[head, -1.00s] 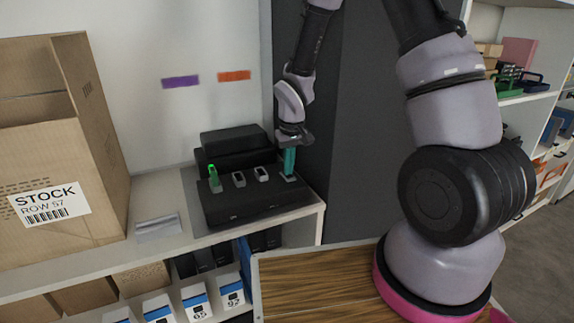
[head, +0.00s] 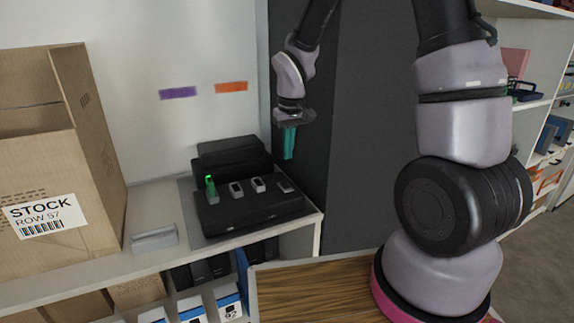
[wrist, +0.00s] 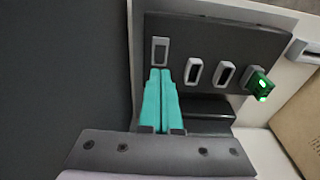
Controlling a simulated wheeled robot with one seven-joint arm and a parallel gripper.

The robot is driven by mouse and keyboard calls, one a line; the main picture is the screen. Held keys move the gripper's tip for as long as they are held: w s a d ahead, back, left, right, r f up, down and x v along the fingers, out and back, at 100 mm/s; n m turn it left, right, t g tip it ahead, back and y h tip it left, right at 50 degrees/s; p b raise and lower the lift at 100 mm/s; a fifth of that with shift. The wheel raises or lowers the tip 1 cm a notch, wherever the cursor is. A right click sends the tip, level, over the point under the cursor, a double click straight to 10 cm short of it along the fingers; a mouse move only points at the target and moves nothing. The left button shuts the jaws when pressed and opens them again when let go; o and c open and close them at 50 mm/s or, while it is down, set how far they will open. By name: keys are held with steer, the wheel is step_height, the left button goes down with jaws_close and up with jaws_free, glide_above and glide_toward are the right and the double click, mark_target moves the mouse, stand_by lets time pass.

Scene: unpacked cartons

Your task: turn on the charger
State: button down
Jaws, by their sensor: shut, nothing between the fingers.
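The black charger (head: 248,212) sits on the shelf top in the head view, with a row of fittings on its upper face. At its left end a green piece (head: 211,187) stands up and glows; in the wrist view it is at the right (wrist: 260,85). Two pale-rimmed slots (head: 237,190) (head: 258,185) are in the middle. A grey rectangular switch-like fitting (head: 285,187) is at the right end; I cannot tell its setting. My gripper (head: 289,157), with teal fingers, is shut and empty above that right end, apart from it. In the wrist view the fingertips (wrist: 160,72) point towards the grey fitting.
A large cardboard box (head: 55,170) stands on the shelf at left. A small grey block (head: 154,238) lies between it and the charger. A dark panel (head: 370,150) rises right of the charger. Purple (head: 178,93) and orange (head: 231,87) labels are on the wall.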

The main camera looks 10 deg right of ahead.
mark_target(284, 182)
steer(key=shift+s+r, duration=0.1)
steer(key=shift+r, duration=0.65)
steer(key=shift+w+a+r, duration=0.1)
steer(key=shift+w+r, duration=0.2)
steer(key=shift+r, duration=0.5)
steer(key=shift+w+r, duration=0.25)
steer(key=shift+r, duration=0.55)
steer(key=f, duration=0.4)
steer(key=w+f, duration=0.1)
steer(key=f, duration=0.9)
steer(key=shift+w+a, duration=0.2)
steer(key=shift+w, duration=0.15)
